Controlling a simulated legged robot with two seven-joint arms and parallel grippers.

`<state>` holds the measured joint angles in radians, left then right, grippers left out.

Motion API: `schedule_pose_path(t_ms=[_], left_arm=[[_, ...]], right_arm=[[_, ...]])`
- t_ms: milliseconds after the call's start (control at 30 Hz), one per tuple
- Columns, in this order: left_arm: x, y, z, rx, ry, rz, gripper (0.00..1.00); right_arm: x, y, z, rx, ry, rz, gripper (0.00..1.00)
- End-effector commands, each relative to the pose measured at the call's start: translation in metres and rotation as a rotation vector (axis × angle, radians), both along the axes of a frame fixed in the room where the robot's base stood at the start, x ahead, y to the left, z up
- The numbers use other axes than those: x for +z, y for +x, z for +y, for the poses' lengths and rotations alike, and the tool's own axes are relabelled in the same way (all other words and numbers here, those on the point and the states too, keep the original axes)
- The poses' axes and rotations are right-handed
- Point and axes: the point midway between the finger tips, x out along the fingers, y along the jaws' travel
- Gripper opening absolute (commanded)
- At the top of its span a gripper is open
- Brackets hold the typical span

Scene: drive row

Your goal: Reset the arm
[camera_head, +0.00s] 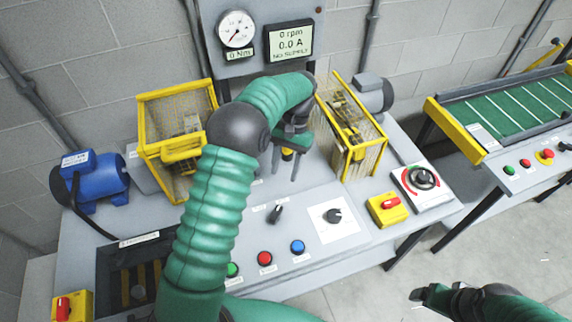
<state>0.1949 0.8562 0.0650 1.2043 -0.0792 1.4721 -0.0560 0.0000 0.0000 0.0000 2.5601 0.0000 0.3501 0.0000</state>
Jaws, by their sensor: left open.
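My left arm (215,210) is green and ribbed. It reaches up from the bottom of the view over the grey bench, then bends at a dark elbow to the right. My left gripper (286,166) points down over the bench between the two yellow guards, its fingers apart. A small yellow and black part shows just behind the fingers; I cannot tell whether they touch it. My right gripper (418,294) is low at the right, over the floor, in front of the bench. Its jaw opening is not clear.
Yellow mesh guards (148,122) and (378,150) stand on the bench. A dial gauge (236,30) and a display (289,41) reading "NO SUPPLY" are behind. Push buttons (265,258), knobs (334,215) and a red-yellow switch (391,202) line the front. A blue motor (98,180) sits left.

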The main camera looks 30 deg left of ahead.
Motion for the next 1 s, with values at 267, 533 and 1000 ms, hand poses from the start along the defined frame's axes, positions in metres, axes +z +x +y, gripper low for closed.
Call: schedule_pose_path(t_ms=[267, 533, 1000], left_arm=[[0.019, 0.008, 0.001, -0.001, 0.0, 0.0, 0.45], [0.018, 0.008, 0.001, 0.0, 0.001, 0.0, 0.45], [0.016, -0.062, -0.053, -0.059, 0.026, -0.338, 0.45]], right_arm=[[-0.001, 0.0, 0.0, 0.0, 0.0, 0.0, 0.82], [-0.001, 0.0, 0.0, 0.0, 0.0, 0.0, 0.82], [-0.001, 0.0, 0.0, 0.0, 0.0, 0.0, 0.82]])
